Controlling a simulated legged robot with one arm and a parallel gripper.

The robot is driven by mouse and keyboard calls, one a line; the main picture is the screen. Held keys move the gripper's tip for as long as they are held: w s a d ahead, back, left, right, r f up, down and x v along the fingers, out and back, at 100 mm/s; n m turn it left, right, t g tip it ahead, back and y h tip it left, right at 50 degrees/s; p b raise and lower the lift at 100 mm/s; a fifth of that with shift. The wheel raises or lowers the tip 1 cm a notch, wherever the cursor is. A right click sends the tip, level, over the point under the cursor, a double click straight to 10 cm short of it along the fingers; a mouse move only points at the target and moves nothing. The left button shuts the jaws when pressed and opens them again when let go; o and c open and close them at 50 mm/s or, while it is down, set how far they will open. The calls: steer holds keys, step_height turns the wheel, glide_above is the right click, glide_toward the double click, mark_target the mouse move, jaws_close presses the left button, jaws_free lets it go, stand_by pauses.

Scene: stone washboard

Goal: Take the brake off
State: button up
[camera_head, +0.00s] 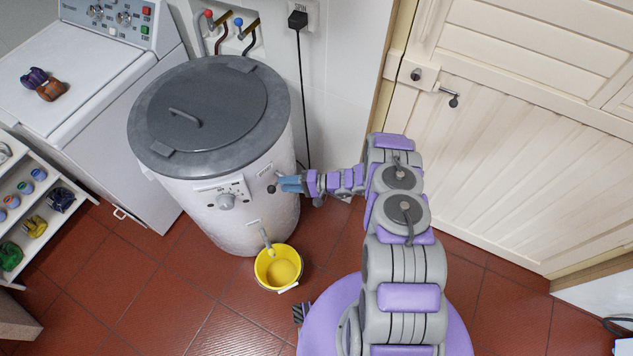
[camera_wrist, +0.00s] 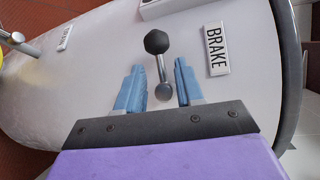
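The white spin tub (camera_head: 232,222) with a grey lid stands against the wall. Its brake lever (camera_wrist: 160,68), a short metal stem with a black knob (camera_wrist: 155,41), sticks out beside the "BRAKE" label (camera_wrist: 216,51). The knob shows at the tub's right side in the head view (camera_head: 271,189). My gripper (camera_wrist: 159,65) is open, with one blue finger on each side of the lever, apart from it by visible gaps. In the head view my gripper (camera_head: 285,184) reaches the tub from the right and hides part of the lever's surroundings.
A yellow bucket (camera_head: 265,272) stands on the red tiles under the tub's spout (camera_head: 267,242). A black cord (camera_head: 303,90) hangs behind the tub. A white washing machine (camera_head: 75,75) and shelf (camera_head: 30,205) are left. A closed cream door (camera_head: 510,150) is right.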

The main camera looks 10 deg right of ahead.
steer(key=p+v, duration=0.1)
steer(key=v, duration=1.3)
steer(key=shift+d+p, duration=0.25)
steer(key=shift+p, duration=0.1)
steer(key=a+r+n+g, duration=0.1)
steer(key=a+r+g, duration=0.2)
steer(key=r, duration=0.6)
steer(key=a+r+n+g, duration=0.2)
steer(key=a+r, duration=0.2)
steer(key=r, duration=0.4)
steer(key=s+a+r+n+g+h, duration=0.1)
steer(key=s+a+r+g+h, duration=0.1)
steer(key=s+r, duration=0.35)
steer(key=s+a+r+n+g+h, duration=0.1)
steer(key=s+a+r+g+h, duration=0.15)
steer(key=r, duration=0.65)
steer(key=s+d+r+h, duration=0.2)
steer(key=s+r+h, duration=0.45)
steer(key=s, duration=0.65)
steer(key=s+d+r+t+h, duration=0.1)
steer(key=s+d+r+h, duration=0.1)
steer(key=s+d, duration=0.2)
steer(key=s+d+r+t+h, duration=0.2)
steer(key=s+d+r, duration=0.1)
steer(key=s, duration=0.7)
steer(key=shift+s+d+r+m+h, duration=0.3)
steer(key=shift+d+m, duration=0.1)
steer(key=shift+d, duration=0.45)
